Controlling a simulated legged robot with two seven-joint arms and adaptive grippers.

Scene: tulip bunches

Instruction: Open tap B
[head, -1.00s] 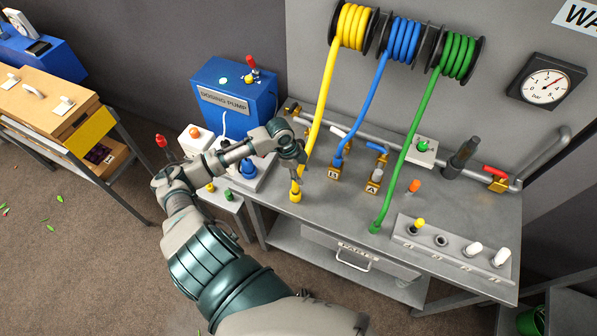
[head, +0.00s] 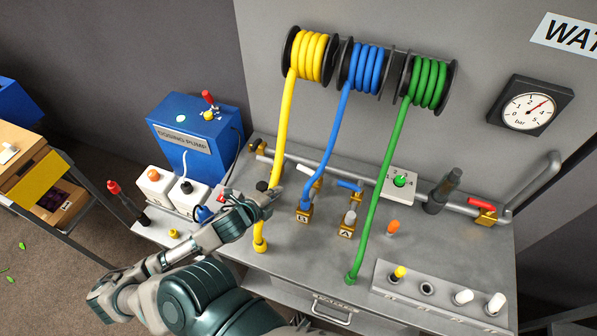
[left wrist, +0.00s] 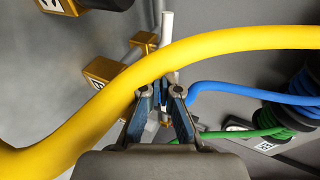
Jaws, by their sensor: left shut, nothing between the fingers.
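Tap B (head: 303,214) is a brass block with a B label on the workbench, with the blue hose running down to it. A white lever (head: 316,184) stands out just above it. My left gripper (head: 274,194) is shut and empty, beside the yellow hose and left of tap B, apart from the lever. In the left wrist view the shut fingers (left wrist: 164,98) point toward a white lever (left wrist: 167,32) and brass fittings (left wrist: 105,75). The yellow hose (left wrist: 225,45) crosses just beyond the fingertips there. My right gripper is not in view.
The yellow hose (head: 285,125) hangs close to my left gripper. Tap A (head: 347,226) with its blue lever (head: 349,186) is right of tap B. The green hose (head: 374,190) hangs further right. A blue dosing pump (head: 190,140) stands at left.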

